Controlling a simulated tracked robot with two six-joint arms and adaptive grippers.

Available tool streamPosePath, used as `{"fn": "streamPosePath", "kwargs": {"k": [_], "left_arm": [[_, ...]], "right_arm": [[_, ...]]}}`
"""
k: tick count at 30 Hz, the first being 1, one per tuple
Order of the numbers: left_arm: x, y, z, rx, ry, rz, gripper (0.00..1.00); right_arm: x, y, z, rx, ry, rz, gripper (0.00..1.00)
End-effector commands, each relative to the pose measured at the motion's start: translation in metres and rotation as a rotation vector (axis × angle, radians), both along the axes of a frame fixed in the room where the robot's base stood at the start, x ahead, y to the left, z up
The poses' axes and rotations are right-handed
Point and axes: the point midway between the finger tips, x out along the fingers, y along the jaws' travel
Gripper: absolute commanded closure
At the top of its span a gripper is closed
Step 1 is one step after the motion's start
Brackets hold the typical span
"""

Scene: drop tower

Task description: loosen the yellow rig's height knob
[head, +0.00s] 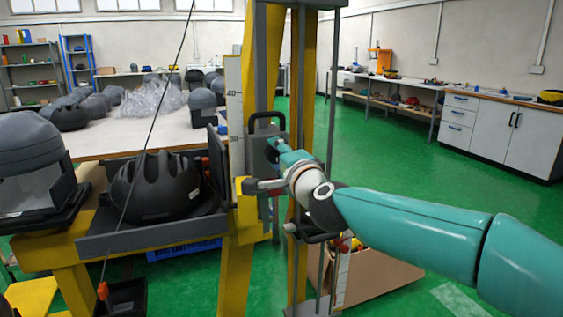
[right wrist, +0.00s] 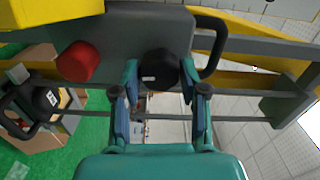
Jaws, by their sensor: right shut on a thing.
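The yellow rig (head: 234,262) stands in the middle of the head view, with a grey block and a black loop handle (head: 267,119) on its upright. My right arm reaches in from the right, and my right gripper (head: 272,147) is at this block. In the right wrist view a round black knob (right wrist: 157,66) sits on the grey block (right wrist: 140,20), between the fingertips of my right gripper (right wrist: 159,78), which is shut on it. A red knob (right wrist: 78,61) is beside it to the left. In the head view the gripped knob is hidden. My left gripper is not in view.
A black helmet (head: 155,188) sits in a grey tray (head: 120,240) left of the upright. A table (head: 140,135) with several helmets stands behind. A cardboard box (head: 390,280) is on the floor under my right arm. Green floor (head: 400,160) is clear at the right.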

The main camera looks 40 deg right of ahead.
Motion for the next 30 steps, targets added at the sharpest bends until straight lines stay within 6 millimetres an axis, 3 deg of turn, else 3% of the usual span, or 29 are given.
{"fn": "streamPosePath", "kwargs": {"k": [9,23,24,27,30], "left_arm": [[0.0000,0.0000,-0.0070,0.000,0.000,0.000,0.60],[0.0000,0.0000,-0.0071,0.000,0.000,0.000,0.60],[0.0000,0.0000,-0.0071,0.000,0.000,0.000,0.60],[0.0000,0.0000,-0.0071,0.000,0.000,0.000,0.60],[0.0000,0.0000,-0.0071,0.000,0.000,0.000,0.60]], "right_arm": [[-0.0010,-0.0035,0.0002,0.104,-0.029,-0.010,0.92],[-0.0009,-0.0034,0.0010,0.116,-0.033,-0.010,0.92],[-0.0009,-0.0034,0.0011,0.116,-0.033,-0.010,0.52],[-0.0007,-0.0028,0.0008,0.116,-0.032,-0.008,0.35],[-0.0003,-0.0017,0.0005,0.115,-0.030,-0.005,0.33]]}}
